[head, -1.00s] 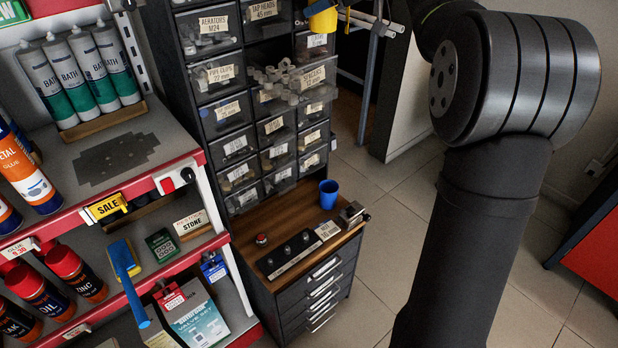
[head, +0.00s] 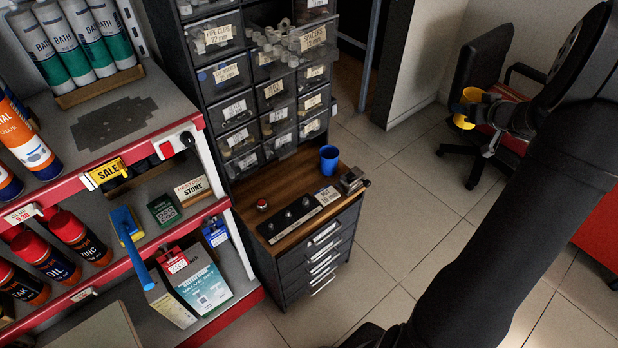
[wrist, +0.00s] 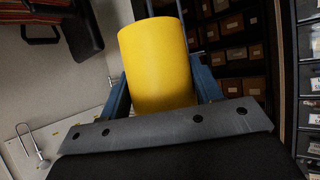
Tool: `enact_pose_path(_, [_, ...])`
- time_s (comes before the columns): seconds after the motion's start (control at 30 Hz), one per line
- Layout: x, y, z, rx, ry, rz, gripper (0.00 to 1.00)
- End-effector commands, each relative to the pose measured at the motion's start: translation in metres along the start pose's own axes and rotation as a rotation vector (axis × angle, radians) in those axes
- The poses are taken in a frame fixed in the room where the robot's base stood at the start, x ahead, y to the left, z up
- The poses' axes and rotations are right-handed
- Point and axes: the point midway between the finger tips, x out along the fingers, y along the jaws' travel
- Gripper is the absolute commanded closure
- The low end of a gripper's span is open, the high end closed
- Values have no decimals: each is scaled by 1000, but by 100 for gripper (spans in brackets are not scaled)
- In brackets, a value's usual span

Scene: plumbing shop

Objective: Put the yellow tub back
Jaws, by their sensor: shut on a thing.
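The yellow tub (head: 466,108) is in my gripper (head: 483,112), at the right of the head view. It is held in the air, in front of an office chair in that view. In the wrist view the yellow tub (wrist: 157,65) fills the middle between the two blue fingers of my gripper (wrist: 160,82), which are shut on its sides. The tub's far end and contents are hidden in the wrist view.
The drawer cabinet (head: 225,72) has an open drawer of clear pieces. Below it, the wooden worktop (head: 262,187) carries a blue cup (head: 329,160) and a black strip with knobs (head: 298,220). Red-edged shelves (head: 150,140) stand at left. An office chair (head: 478,75) stands at right.

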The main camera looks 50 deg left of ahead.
Motion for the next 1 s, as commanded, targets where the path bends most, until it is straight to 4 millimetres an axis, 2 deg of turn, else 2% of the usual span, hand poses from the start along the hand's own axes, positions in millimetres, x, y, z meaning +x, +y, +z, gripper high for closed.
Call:
enact_pose_path(0.03, [-7, 12, 23, 32, -5, 43, 63])
enact_pose_path(0.1, [-14, 24, 47, 63, -7, 98, 63])
enact_pose_path(0.3, [-36, 48, 109, 138, -10, 232, 63])
enact_pose_path(0.47, [-55, 61, 155, 193, -12, 331, 63])
enact_pose_path(0.73, [-78, 67, 215, 257, -12, 449, 63])
enact_pose_path(1.0, [-88, 54, 263, 290, -14, 508, 63])
